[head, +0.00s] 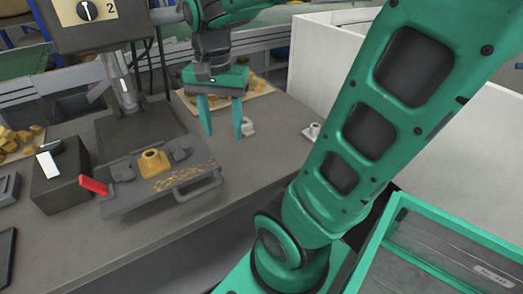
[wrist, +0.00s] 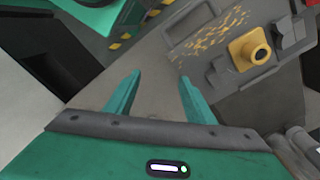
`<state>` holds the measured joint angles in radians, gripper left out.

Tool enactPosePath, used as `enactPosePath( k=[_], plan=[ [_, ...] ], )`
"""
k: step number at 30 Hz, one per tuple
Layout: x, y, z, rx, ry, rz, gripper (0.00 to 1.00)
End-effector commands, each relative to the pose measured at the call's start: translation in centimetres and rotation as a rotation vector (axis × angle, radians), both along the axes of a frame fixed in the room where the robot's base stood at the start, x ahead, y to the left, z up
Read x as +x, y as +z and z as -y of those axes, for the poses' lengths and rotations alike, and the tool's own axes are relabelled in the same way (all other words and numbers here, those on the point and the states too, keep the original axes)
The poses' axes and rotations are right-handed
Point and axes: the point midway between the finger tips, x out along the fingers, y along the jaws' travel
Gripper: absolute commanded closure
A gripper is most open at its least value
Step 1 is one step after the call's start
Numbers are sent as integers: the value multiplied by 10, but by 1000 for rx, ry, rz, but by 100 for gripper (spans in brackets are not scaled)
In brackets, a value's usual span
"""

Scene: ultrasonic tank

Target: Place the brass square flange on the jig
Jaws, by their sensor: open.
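The brass square flange (head: 153,163) is a yellow block with a raised round boss. It sits upright on the jig (head: 124,203), between two dark clamp blocks, under the machine head at left. In the wrist view the flange (wrist: 249,51) is at the upper right, with its round bore showing. My gripper (head: 223,136) is open and empty, above the bench to the right of the jig and apart from the flange. Its two green fingers also show in the wrist view (wrist: 160,75), with only bare bench between them.
A red lever (head: 93,185) sticks out at the jig's left, beside a dark box (head: 60,175). Brass chips litter the jig's front near its handle (head: 198,187). A tray of brass pieces (head: 258,86) lies behind my gripper. Small pale fittings (head: 313,131) stand at right. The front bench is clear.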

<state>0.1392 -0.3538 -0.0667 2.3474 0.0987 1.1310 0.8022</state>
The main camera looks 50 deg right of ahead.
Motion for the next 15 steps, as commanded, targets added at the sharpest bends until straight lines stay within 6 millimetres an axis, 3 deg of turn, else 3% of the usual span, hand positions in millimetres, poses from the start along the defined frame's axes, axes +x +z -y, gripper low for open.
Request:
enactPosePath(
  k=[1, 6, 10, 15],
  plan=[
    [-17, -7, 9, 3, 65, -1, 51],
    [-63, -30, 28, 17, 310, -6, 51],
    [-88, -43, 34, 27, 446, -6, 51],
    [-101, -51, 39, 33, 529, -5, 51]
  ],
)
